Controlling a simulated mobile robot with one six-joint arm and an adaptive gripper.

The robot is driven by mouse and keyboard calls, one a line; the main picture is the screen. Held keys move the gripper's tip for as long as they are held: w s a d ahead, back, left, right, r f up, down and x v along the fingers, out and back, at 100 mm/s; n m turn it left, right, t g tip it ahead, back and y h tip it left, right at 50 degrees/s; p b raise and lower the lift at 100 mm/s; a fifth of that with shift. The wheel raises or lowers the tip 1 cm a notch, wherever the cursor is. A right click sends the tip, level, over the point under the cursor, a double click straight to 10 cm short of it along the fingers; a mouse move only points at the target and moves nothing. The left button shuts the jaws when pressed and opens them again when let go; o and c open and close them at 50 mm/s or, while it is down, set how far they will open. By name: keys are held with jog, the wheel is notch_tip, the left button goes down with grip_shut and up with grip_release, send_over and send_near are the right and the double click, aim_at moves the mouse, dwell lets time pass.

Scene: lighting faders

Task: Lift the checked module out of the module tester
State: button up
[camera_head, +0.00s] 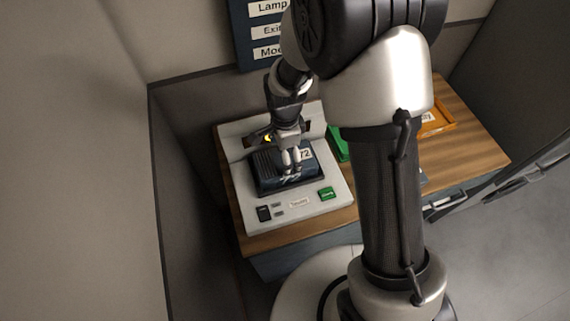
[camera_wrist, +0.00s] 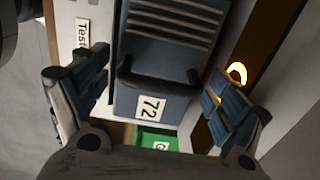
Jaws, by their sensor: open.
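The module (camera_head: 265,164) is a dark blue block with ribs and a "72" label. It sits in the recess of the pale module tester (camera_head: 241,201) on the wooden bench. In the wrist view the module (camera_wrist: 170,42) fills the middle, with a dark handle (camera_wrist: 160,84) across it. My gripper (camera_head: 291,163) hangs over the module in the head view. In the wrist view my gripper (camera_wrist: 162,85) is open, one finger on each side of the handle, with visible gaps. Nothing is held. Fingertip depth against the handle is hard to judge.
The tester has a lit amber ring (camera_wrist: 237,73) at its back and a green label (camera_head: 327,193) at its front right. A green tray (camera_head: 338,146) and an orange tray (camera_head: 437,121) lie to the right, partly behind my arm. A wall stands at the left.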

notch_tip(320, 180, down, 5)
jog(key=shift+r+b, duration=0.1)
jog(key=shift+b, duration=0.45)
jog(key=c, duration=1.5)
jog(key=shift+w, duration=0.1)
jog(key=shift+c, duration=0.9)
jog(key=shift+r, duration=0.15)
